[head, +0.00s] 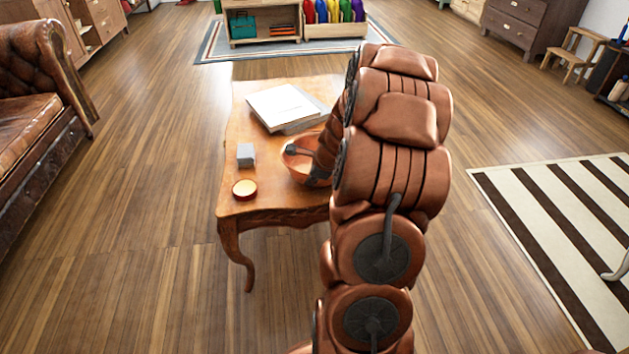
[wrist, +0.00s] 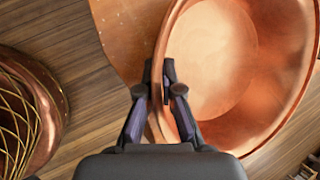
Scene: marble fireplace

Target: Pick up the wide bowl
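The wide bowl (head: 293,165) is copper-coloured and shows at the right front part of the wooden table (head: 255,200) in the head view, partly hidden behind my arm. In the wrist view the bowl (wrist: 215,60) fills the upper right, with its smooth inside facing the camera. My gripper (wrist: 161,78) is at the bowl's near-left rim, one finger on each side of the wall. The fingers are close together and look shut on the rim. I cannot tell whether the bowl touches the table.
A small grey cube (head: 246,155) and a round red-rimmed tin (head: 244,189) stand left of the bowl. A white book stack (head: 285,107) lies behind it. A leather sofa (head: 30,110) is at the left.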

